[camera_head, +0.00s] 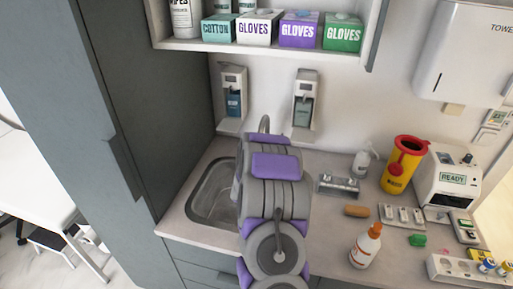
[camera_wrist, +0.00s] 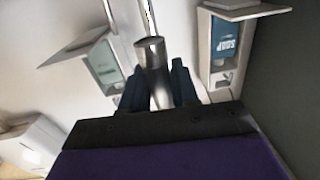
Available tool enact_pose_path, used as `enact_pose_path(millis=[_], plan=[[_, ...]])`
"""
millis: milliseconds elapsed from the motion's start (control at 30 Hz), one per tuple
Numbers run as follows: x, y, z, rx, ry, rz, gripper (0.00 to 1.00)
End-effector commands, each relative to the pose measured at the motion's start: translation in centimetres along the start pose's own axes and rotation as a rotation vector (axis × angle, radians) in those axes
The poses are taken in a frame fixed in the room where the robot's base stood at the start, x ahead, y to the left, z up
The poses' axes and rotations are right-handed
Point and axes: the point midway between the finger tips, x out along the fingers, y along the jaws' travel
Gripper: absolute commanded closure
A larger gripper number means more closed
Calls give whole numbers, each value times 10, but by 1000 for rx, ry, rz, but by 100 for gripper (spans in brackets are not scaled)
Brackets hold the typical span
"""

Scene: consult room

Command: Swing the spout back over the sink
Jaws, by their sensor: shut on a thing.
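The metal spout (camera_wrist: 152,55) stands between the two dark fingers of my gripper (camera_wrist: 158,88) in the wrist view, and the fingers are shut on it. In the head view only the top bend of the spout (camera_head: 264,123) shows above my arm. My arm hides the rest of the spout and my gripper there. The steel sink (camera_head: 199,208) is set in the counter to the left of my arm, and my arm covers its right side. I cannot tell where the spout's outlet points.
Two wall dispensers, one left (camera_head: 233,95) and one right (camera_head: 304,100), hang behind the spout. A tall dark cabinet (camera_head: 145,90) stands left of the sink. An orange-topped bottle (camera_head: 365,247), a brown bar (camera_head: 357,211) and a yellow-red bin (camera_head: 402,167) stand right of my arm on the counter.

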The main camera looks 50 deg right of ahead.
Motion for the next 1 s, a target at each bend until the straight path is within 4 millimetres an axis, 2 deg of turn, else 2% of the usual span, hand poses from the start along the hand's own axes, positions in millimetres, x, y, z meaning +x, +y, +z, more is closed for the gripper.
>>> enact_pose_path(millis=[267, 300, 467, 767, 1000], plan=[[1, 1, -2, 3, 4, 3, 100], [1, 1, -2, 3, 4, 3, 69], [1, 1, -1, 1, 3, 2, 54], [-2, -1, -1, 0, 1, 0, 53], [-27, -1, -1, -1, 0, -1, 53]])
